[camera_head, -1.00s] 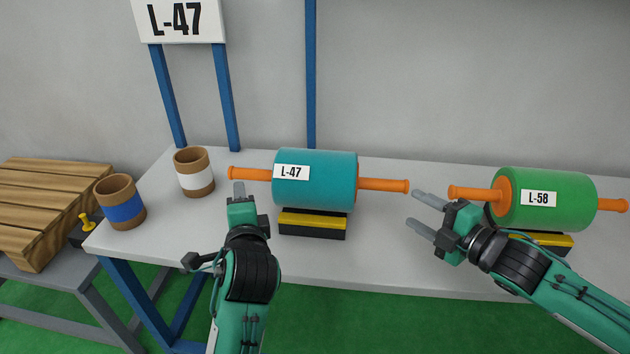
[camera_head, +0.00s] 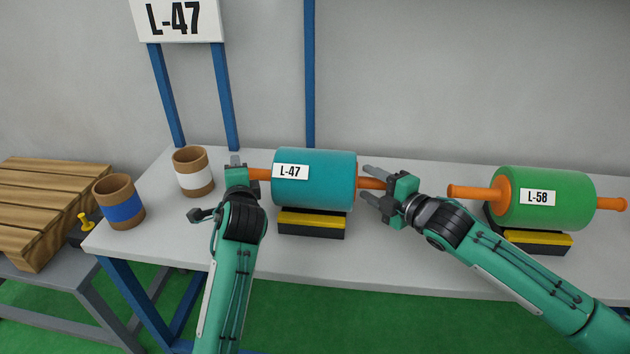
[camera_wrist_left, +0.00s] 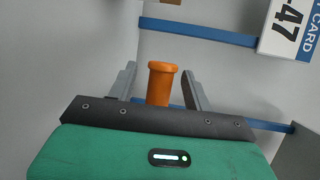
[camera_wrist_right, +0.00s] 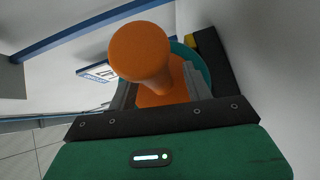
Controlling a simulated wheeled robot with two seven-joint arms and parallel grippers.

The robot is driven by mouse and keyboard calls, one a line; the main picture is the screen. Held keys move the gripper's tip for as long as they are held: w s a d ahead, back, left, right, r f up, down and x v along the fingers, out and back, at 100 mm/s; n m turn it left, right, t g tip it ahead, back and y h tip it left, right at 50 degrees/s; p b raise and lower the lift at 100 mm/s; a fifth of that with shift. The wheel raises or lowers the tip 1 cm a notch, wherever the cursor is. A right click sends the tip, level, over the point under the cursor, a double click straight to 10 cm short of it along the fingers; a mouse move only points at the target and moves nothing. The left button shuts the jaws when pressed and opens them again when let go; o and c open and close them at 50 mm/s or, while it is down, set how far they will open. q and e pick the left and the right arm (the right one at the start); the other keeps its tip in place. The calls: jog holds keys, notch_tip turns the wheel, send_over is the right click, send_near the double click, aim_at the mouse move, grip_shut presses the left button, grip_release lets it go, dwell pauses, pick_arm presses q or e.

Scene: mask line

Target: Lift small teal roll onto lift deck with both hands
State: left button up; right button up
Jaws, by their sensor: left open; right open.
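The teal roll (camera_head: 325,178), labelled L-47, rests on a black and yellow cradle (camera_head: 312,222) on the table. Orange handles stick out from both ends. My left gripper (camera_head: 236,162) is open at the left handle (camera_head: 258,174); in the left wrist view that handle (camera_wrist_left: 160,82) shows between the two fingers. My right gripper (camera_head: 372,184) is open at the right handle, partly hiding it; in the right wrist view the handle (camera_wrist_right: 140,52) shows large between the fingers. The lift deck is not clearly identifiable; a wooden slatted platform (camera_head: 45,200) stands at the left.
A green roll (camera_head: 548,200) labelled L-58 sits on its own cradle at the right. An L-47 sign (camera_head: 175,20) hangs behind.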

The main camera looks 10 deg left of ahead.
pick_arm(q)
grip_shut()
pick_arm(e)
grip_shut()
pick_arm(q)
jog(key=shift+r, duration=0.15)
pick_arm(e)
jog(key=shift+r, duration=0.15)
